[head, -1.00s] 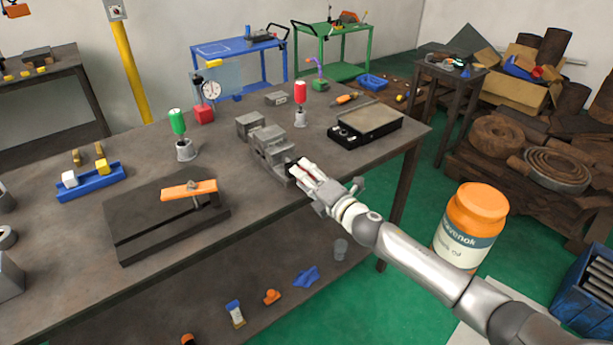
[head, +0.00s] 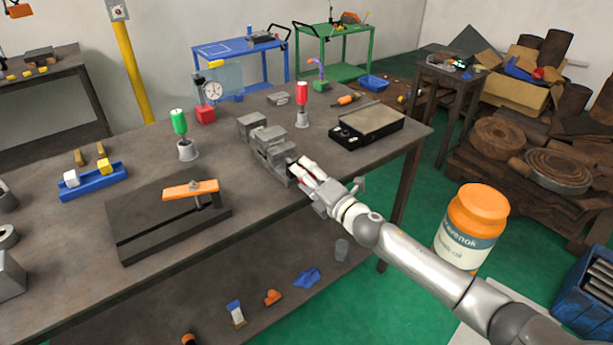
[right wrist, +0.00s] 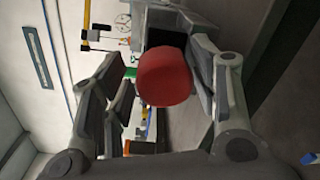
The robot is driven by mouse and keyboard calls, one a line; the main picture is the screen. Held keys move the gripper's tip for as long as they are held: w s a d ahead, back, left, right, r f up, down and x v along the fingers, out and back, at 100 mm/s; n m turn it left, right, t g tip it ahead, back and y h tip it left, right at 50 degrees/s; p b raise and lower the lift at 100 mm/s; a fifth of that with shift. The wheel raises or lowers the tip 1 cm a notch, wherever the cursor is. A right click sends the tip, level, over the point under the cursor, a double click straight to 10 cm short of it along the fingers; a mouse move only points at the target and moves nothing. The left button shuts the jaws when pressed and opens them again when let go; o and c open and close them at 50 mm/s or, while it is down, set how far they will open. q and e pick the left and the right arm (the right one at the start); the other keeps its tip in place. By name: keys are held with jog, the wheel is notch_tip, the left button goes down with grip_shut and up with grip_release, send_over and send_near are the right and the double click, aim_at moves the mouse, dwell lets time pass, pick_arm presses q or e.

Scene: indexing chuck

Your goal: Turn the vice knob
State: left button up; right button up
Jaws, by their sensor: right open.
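The grey metal vice (head: 267,146) stands on the workbench near its front edge. Its red knob (right wrist: 165,76) fills the middle of the right wrist view, with the vice body behind it. My right gripper (head: 303,174) is at the front end of the vice. In the right wrist view its two fingers (right wrist: 172,95) are spread on either side of the knob, with a clear gap on the left; whether the right finger touches it I cannot tell. In the head view the knob is mostly hidden by the gripper. My left gripper is not in view.
A red-handled tool (head: 302,103) stands behind the vice. A black box with a grey plate (head: 368,122) lies to its right. A green-handled tool (head: 182,134) and a dark block with an orange bar (head: 190,190) are to its left. Bare bench lies between them.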

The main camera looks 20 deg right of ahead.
jog(key=v, duration=0.8)
dwell(0.6)
